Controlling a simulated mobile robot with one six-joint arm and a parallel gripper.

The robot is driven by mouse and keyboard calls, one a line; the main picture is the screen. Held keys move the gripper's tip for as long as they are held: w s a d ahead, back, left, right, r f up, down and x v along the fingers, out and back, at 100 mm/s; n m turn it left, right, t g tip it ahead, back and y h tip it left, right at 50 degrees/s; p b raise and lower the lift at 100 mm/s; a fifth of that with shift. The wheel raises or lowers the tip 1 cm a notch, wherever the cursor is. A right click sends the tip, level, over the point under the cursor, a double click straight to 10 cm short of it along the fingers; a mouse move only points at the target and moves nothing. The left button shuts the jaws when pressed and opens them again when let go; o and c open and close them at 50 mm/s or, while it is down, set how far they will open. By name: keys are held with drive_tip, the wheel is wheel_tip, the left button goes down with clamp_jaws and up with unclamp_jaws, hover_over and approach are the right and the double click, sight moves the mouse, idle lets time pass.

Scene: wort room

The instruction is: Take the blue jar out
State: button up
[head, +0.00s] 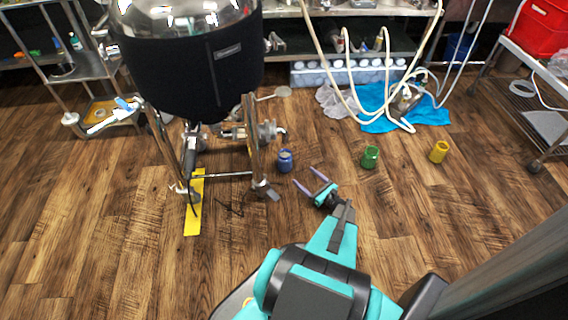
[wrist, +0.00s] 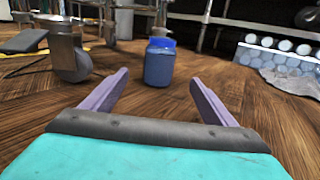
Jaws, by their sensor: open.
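The blue jar (head: 285,160) stands upright on the wooden floor, just right of the kettle stand's front leg in the head view. In the wrist view the blue jar (wrist: 159,62) stands ahead, between and beyond my two fingertips, with a brighter blue lid on top. My gripper (head: 307,180) is open and empty, low over the floor, with its purple fingers pointing toward the jar. In the wrist view my gripper (wrist: 157,80) has its fingers apart, and neither touches the jar.
The black-jacketed kettle (head: 190,75) stands on metal legs, with a caster (wrist: 70,58) left of the jar. A green jar (head: 370,157) and a yellow jar (head: 439,151) stand to the right. A blue cloth (head: 385,108) and hoses lie behind. Floor between gripper and jar is clear.

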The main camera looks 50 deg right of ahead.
sight(290, 165)
drive_tip(key=shift+w+d+b, duration=0.15)
drive_tip(key=shift+w+b, duration=0.35)
drive_tip(key=shift+w, duration=1.55)
drive_tip(key=shift+w+d+b, duration=0.15)
drive_tip(key=shift+w+b, duration=0.35)
drive_tip(key=shift+w, duration=1.55)
drive_tip(key=shift+w+f, duration=0.1)
drive_tip(key=shift+w+f+b, duration=0.1)
drive_tip(key=shift+w+b, duration=0.4)
drive_tip(key=shift+w, duration=0.15)
drive_tip(key=shift+w+d+b, duration=0.15)
drive_tip(key=shift+w+b, duration=0.55)
drive_tip(key=shift+w, duration=1.15)
drive_tip(key=c, duration=1.4)
